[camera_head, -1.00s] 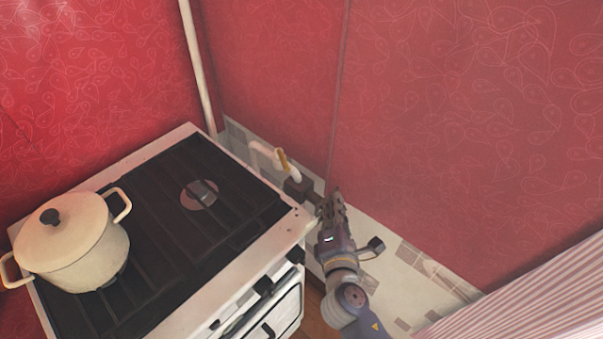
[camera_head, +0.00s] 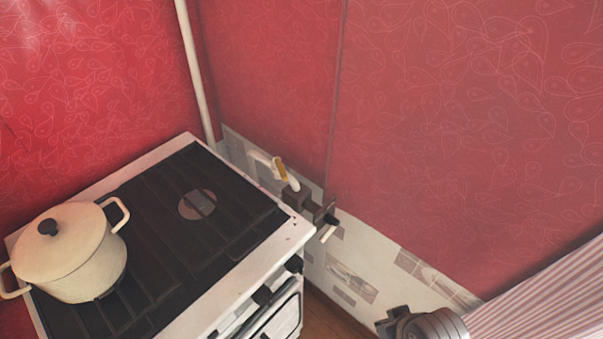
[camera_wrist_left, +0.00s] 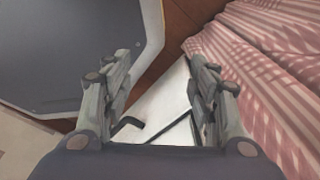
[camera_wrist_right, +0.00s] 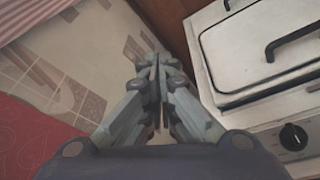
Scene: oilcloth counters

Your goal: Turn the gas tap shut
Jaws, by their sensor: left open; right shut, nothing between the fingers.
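A white gas pipe (camera_head: 262,157) with a yellow piece (camera_head: 281,170) runs along the wall behind the stove's right corner. It leads to a dark fitting (camera_head: 298,194), with a light-tipped lever (camera_head: 328,231) beside it that slants down-left. I cannot tell which piece is the tap's handle, nor whether the tap is shut. My right gripper (camera_head: 390,322) is at the lower right of the head view, apart from the fitting. In its wrist view (camera_wrist_right: 157,90) the fingers are closed and empty. My left gripper (camera_wrist_left: 163,85) is open and empty, outside the head view.
The stove (camera_head: 255,262) has dark grates and a cream lidded pot (camera_head: 72,255) at left. Its oven door (camera_wrist_right: 262,45) and knob (camera_wrist_right: 293,136) show in the right wrist view. Red walls (camera_head: 450,120) close the corner. A pink striped cloth (camera_head: 555,290) is at lower right.

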